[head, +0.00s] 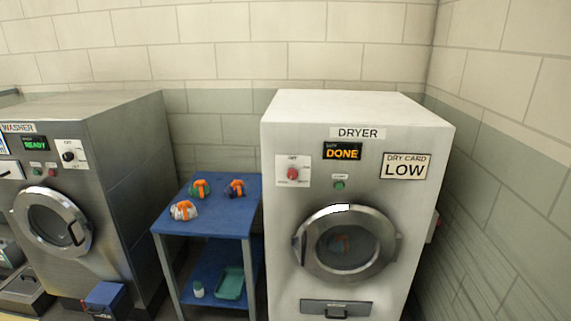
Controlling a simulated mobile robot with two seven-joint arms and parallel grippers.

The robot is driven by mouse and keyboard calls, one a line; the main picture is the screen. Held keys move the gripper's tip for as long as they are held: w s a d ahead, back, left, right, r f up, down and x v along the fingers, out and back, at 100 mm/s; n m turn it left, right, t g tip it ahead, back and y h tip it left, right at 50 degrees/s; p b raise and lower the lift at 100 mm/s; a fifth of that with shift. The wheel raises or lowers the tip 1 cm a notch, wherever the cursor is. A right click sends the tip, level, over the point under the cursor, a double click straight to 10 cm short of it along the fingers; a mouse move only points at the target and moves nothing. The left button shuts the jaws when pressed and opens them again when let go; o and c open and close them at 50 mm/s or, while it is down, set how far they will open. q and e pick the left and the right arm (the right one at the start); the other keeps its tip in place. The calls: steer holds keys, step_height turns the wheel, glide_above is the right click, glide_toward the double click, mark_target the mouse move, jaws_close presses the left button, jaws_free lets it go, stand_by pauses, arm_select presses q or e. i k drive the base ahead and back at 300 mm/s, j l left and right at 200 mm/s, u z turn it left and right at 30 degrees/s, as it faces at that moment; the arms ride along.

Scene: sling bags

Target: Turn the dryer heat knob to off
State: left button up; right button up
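The white dryer (281,240) stands at the right of the head view, under a "DRYER" label. Its heat knob (292,174) is red and sits on a small white plate at the upper left of the front. The plate has small print around the knob; the knob's exact setting is too small to tell. A display (342,151) reads "DONE". A green button (339,184) is right of the knob. The round door (300,246) looks shut, with something orange and dark behind its glass. Neither of my grippers shows in this view.
A blue table (215,221) between the machines holds several orange-strapped bags (184,210). Its lower shelf has a teal tray (230,284) and a small white bottle (198,289). A grey washer (110,190) stands left, with a blue box (105,297) before it. A "LOW" card (404,166) is on the dryer.

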mark_target(291, 174)
steer(key=i+l+u, duration=0.2)
steer(key=i+l, duration=0.15)
steer(key=i+l+u, duration=0.15)
steer(key=i+l, duration=0.25)
steer(key=i+l+u, duration=0.2)
steer(key=i+l, duration=0.15)
steer(key=l, duration=0.2)
steer(key=i+l+u, duration=0.2)
steer(key=l, duration=0.3)
steer(key=i+j+z, duration=0.1)
steer(key=z, duration=1)
steer(key=j+z, duration=0.3)
steer(key=k+j+z, duration=0.1)
steer(key=j+z, duration=0.2)
steer(key=k+j+z, duration=0.15)
steer(key=j+z, duration=0.15)
steer(key=k+j+z, duration=0.2)
steer(key=j, duration=0.3)
steer(key=k+j+z, duration=0.25)
steer(key=k+j, duration=1.1)
steer(key=i+j+z, duration=0.05)
steer(key=j, duration=0.05)
